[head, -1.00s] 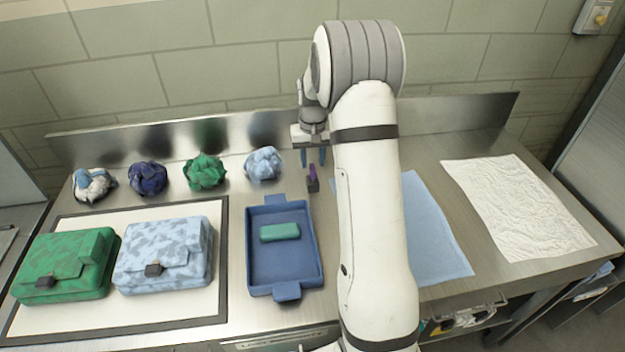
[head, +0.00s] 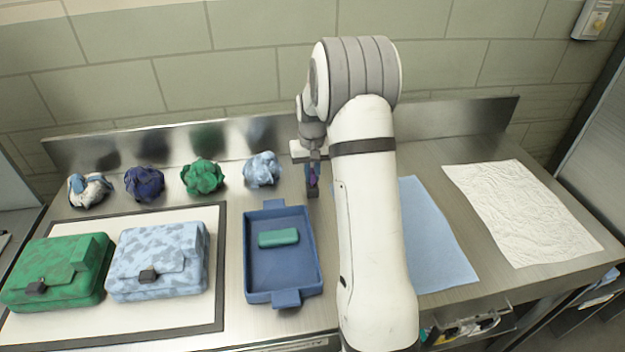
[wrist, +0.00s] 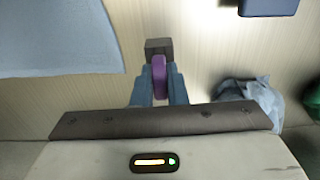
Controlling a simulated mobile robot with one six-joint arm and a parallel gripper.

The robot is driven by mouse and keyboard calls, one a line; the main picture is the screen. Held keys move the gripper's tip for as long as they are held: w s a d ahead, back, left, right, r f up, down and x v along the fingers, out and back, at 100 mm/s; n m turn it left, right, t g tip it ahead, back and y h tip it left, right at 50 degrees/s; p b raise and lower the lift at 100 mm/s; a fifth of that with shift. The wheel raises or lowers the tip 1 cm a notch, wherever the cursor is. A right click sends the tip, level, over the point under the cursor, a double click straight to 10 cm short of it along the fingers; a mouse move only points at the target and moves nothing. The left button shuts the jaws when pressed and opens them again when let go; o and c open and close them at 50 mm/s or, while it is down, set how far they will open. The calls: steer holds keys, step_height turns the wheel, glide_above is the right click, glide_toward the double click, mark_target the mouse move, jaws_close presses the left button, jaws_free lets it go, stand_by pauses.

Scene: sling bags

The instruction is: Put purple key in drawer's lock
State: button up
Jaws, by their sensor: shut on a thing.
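The purple key (head: 312,175) stands upright at a small dark block (head: 313,193) behind the blue tray. In the wrist view the key (wrist: 159,75) sits between the two blue fingers of my gripper (wrist: 160,88), which are shut on it. The dark block (wrist: 158,46) shows just beyond the fingertips. I cannot tell whether the key is still seated in the block. In the head view my gripper (head: 313,172) is low over the counter, left of my forearm. The drawer's lock is not visible.
A blue tray (head: 248,258) holding a teal block (head: 278,238) lies in front. Two bags, green (head: 60,265) and light blue (head: 160,255), lie on a mat at left. Crumpled cloths line the back. A blue cloth (head: 430,240) and a white cloth (head: 520,210) lie at right.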

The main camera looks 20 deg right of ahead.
steer(key=shift+r, duration=0.1)
jaws_close()
steer(key=shift+r+p, duration=1.9)
steer(key=shift+r, duration=1.05)
steer(key=shift+f, duration=0.1)
